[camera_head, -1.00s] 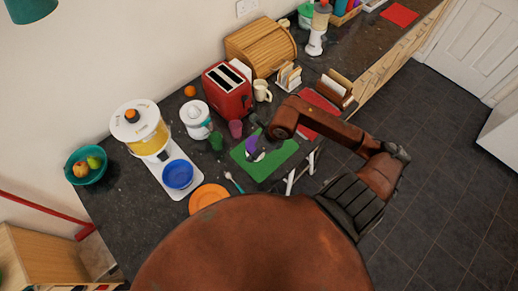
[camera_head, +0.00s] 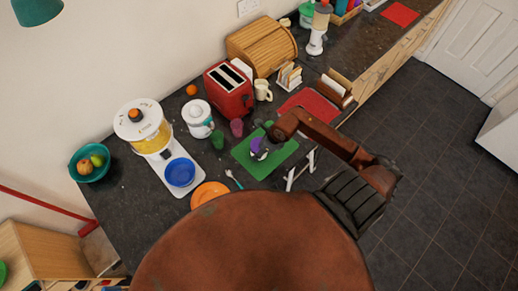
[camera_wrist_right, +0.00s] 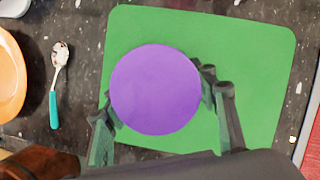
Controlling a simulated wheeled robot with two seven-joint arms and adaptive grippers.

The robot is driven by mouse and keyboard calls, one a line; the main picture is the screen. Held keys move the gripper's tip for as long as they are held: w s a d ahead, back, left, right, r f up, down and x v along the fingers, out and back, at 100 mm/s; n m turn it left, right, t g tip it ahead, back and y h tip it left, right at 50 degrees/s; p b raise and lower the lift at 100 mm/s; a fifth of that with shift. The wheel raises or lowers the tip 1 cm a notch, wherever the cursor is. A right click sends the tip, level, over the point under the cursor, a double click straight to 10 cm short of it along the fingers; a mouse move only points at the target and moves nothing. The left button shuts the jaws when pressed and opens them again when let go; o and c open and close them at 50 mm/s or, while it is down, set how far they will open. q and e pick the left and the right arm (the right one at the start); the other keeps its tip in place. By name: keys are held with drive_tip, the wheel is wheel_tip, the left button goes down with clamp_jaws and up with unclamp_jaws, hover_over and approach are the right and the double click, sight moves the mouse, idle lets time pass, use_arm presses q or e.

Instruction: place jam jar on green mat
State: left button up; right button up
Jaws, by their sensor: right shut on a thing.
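The jam jar shows a round purple lid (camera_wrist_right: 155,89) in the right wrist view, and its purple top (camera_head: 257,146) also shows in the head view. My right gripper (camera_wrist_right: 160,108) is shut on the jar, one finger on each side of it. The green mat (camera_wrist_right: 250,50) lies under the jar in the right wrist view; it also shows in the head view (camera_head: 283,154). The jar is over the mat's area. I cannot tell whether its base touches the mat. My left gripper is not in view.
An orange plate (camera_head: 209,193) and a spoon with a teal handle (camera_head: 234,179) lie left of the mat. A green cup (camera_head: 217,139) and a pink cup (camera_head: 236,127) stand behind it. A red mat (camera_head: 309,104) and a red toaster (camera_head: 229,90) are farther back.

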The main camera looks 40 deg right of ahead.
drive_tip(key=o, duration=1.5)
drive_tip(key=shift+r, duration=0.15)
drive_tip(key=b+v, duration=0.2)
drive_tip(key=v, duration=0.9)
drive_tip(key=shift+s+d+r, duration=0.1)
drive_tip(key=shift+s+r, duration=0.1)
drive_tip(key=shift+r, duration=0.15)
